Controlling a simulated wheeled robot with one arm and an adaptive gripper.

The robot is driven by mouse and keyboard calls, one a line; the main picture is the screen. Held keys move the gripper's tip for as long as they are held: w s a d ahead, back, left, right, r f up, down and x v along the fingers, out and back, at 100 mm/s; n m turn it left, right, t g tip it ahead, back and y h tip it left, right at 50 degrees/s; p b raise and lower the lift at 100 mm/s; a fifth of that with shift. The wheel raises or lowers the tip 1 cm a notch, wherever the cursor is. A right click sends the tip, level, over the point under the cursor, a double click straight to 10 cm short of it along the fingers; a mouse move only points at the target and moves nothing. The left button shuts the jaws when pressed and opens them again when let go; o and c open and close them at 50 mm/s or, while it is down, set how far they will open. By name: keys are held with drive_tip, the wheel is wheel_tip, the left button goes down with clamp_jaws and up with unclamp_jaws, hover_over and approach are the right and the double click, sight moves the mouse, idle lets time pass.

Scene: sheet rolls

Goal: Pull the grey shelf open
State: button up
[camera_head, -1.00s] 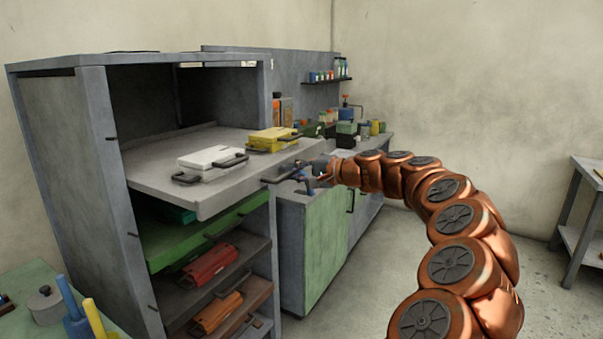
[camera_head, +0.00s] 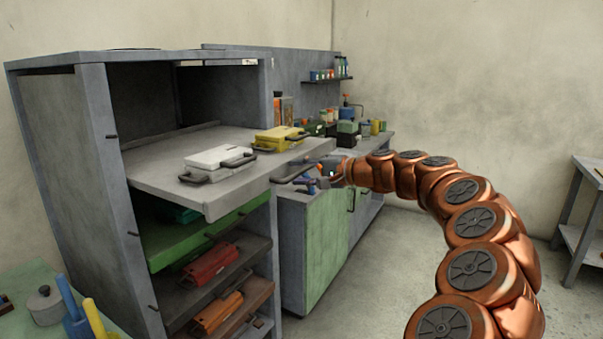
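The grey shelf (camera_head: 165,170) is the top pull-out in the tall grey cabinet. It sticks well out of the cabinet front. A white case (camera_head: 220,157) and a yellow case (camera_head: 279,138) lie on it. My gripper (camera_head: 308,182) is at the shelf's front handle (camera_head: 290,172), to the right of the white case. It appears shut on this handle, though the fingers are small and partly hidden. The shelf looks level.
A green shelf (camera_head: 180,243) sits just below, with lower shelves holding a red case (camera_head: 210,263) and an orange case (camera_head: 217,312). A green-fronted counter (camera_head: 325,240) stands behind. A table (camera_head: 585,200) is at the right. The floor between is clear.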

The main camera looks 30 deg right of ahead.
drive_tip(key=shift+s, duration=0.1)
drive_tip(key=v, duration=1.2)
idle(0.4)
